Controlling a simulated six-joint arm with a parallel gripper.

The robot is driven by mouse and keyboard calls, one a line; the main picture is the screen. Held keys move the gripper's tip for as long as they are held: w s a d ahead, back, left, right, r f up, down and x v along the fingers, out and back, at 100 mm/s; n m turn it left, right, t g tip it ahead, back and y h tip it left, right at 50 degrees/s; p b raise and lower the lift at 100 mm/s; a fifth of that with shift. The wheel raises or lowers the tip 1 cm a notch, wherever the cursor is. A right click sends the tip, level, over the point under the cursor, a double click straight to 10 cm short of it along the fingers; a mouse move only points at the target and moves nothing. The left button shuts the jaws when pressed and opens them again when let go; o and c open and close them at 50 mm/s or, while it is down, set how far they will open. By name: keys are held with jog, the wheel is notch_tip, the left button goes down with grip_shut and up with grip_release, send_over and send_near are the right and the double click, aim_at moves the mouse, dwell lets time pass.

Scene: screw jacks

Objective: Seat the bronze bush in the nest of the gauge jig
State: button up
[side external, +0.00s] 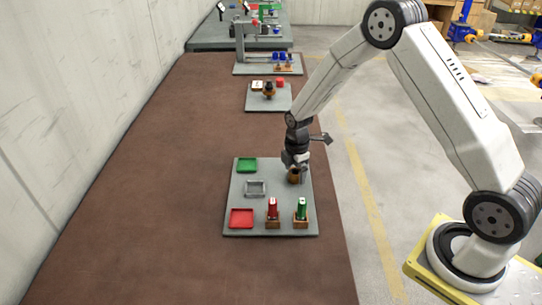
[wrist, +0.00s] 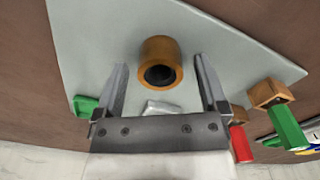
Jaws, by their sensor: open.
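The bronze bush (side external: 293,177) stands on the grey board near its right edge. In the wrist view the bush (wrist: 160,55) is a bronze cylinder with a dark bore, centred between my fingertips. My gripper (side external: 297,164) is low over the bush and points down; its two fingers (wrist: 161,66) are spread, one on each side, with gaps to the bush. I cannot tell how far down they reach around it. A grey square frame (side external: 255,188), apparently the jig's nest, lies left of the bush and looks empty. In the wrist view the gripper body partly hides it (wrist: 163,107).
On the board (side external: 238,195) are a green tray (side external: 247,163), a red tray (side external: 241,218), and red (side external: 272,207) and green (side external: 302,207) upright pieces on brown bases. Further boards with parts stand behind. The brown table (side external: 170,215) is clear at left and in front.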

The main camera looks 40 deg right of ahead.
dwell(0.3)
grip_shut()
jog(key=shift+r, duration=0.2)
jog(key=shift+r, duration=0.9)
jog(key=s+a+r, duration=0.1)
jog(key=s+r, duration=1)
jog(key=s, duration=0.3)
jog(key=shift+a, duration=0.3)
